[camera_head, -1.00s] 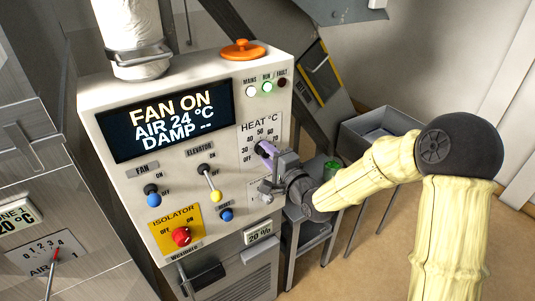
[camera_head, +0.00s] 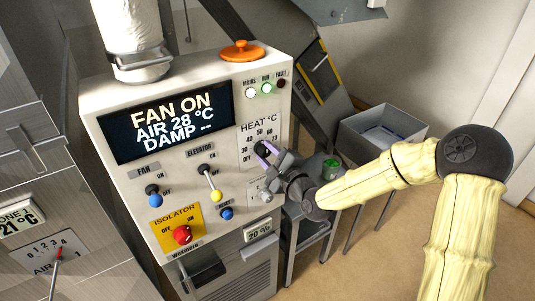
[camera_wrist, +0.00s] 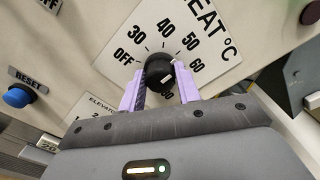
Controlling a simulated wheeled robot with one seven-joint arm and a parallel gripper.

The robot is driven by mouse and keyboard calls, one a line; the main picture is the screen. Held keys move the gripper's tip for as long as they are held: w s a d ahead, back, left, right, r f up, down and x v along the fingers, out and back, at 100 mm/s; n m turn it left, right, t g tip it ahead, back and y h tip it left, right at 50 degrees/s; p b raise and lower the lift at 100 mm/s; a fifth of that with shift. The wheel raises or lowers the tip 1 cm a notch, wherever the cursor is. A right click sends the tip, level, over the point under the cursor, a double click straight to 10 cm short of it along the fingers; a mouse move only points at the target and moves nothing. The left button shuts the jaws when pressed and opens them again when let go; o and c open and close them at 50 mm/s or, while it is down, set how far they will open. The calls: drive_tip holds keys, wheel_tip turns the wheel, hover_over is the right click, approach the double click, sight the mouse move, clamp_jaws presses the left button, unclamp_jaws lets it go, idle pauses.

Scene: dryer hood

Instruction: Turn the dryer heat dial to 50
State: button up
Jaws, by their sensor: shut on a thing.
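The black heat dial (camera_head: 260,148) sits on the HEAT °C scale (camera_head: 249,133) at the right of the white control panel. The wrist view shows the dial (camera_wrist: 160,74) close up, with OFF, 30, 40, 50 and 60 around it. White marks show on the dial, but I cannot tell surely which number it points at. My gripper (camera_head: 266,153) reaches in from the right. Its two purple fingers are on either side of the dial and shut on it, as the wrist view of my gripper (camera_wrist: 160,70) shows. The lower part of the scale is partly hidden.
The display (camera_head: 168,121) reads FAN ON, AIR 28 °C, DAMP --. Left of the dial are the yellow elevator switch (camera_head: 215,195), blue fan switch (camera_head: 154,197) and red isolator knob (camera_head: 182,234). A silver knob (camera_head: 265,196) sits below my gripper.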

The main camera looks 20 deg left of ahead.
drive_tip(key=o, duration=1)
drive_tip(key=shift+w, duration=0.1)
drive_tip(key=shift+c, duration=0.2)
drive_tip(key=shift+d, duration=0.15)
drive_tip(key=b+v, duration=1.2)
drive_tip(key=v, duration=0.5)
drive_tip(key=shift+s, duration=0.25)
